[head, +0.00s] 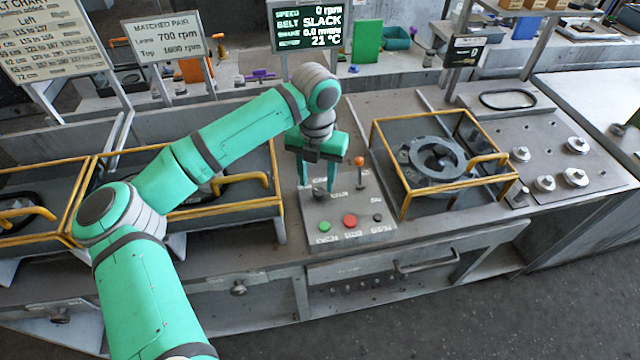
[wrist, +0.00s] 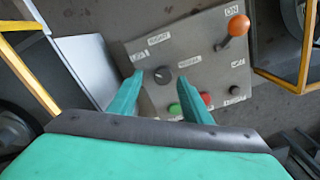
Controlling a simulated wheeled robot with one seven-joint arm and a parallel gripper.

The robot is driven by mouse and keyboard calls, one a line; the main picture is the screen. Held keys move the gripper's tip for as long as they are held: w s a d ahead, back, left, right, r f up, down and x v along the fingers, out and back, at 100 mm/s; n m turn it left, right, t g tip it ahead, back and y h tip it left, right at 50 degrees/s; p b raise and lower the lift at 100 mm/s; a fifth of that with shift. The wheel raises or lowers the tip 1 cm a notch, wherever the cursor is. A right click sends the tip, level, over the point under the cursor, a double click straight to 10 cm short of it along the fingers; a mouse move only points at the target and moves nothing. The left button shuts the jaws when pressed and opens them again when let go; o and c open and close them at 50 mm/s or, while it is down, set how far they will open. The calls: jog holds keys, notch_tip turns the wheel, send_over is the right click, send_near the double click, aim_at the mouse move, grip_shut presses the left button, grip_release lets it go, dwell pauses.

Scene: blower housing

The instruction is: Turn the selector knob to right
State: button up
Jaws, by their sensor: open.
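The selector knob (wrist: 162,75) is a dark round knob on the grey control panel (wrist: 218,80) in the wrist view, below labels that read LEFT and RIGHT. Which way it points is too small to tell. In the head view the knob (head: 319,194) sits at the panel's upper left, partly hidden by a finger. My gripper (wrist: 160,81) is open, with its two green fingertips to either side of the knob in the picture. In the head view my gripper (head: 317,185) points down over the knob. I cannot tell whether the fingers touch it.
An orange-topped lever (head: 360,162) stands right of the knob. A green button (head: 324,227), red button (head: 350,221) and black button (head: 377,217) line the panel's front. Yellow-railed bays flank the panel. A display (head: 306,25) reads 0 rpm and SLACK.

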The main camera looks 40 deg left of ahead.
aim_at(319, 193)
jog(key=shift+w+d+f, duration=0.1)
jog(key=shift+d+f, duration=0.05)
jog(key=shift+f, duration=0.4)
jog(key=shift+w+d+f, duration=0.1)
jog(key=shift+d+f, duration=0.05)
jog(key=shift+f, duration=0.4)
jog(key=c, duration=1)
jog(key=shift+d, duration=0.15)
jog(key=shift+c, duration=0.2)
jog(key=m, duration=0.5)
jog(key=shift+m, duration=0.4)
jog(key=m, duration=0.5)
jog(key=shift+m, duration=0.7)
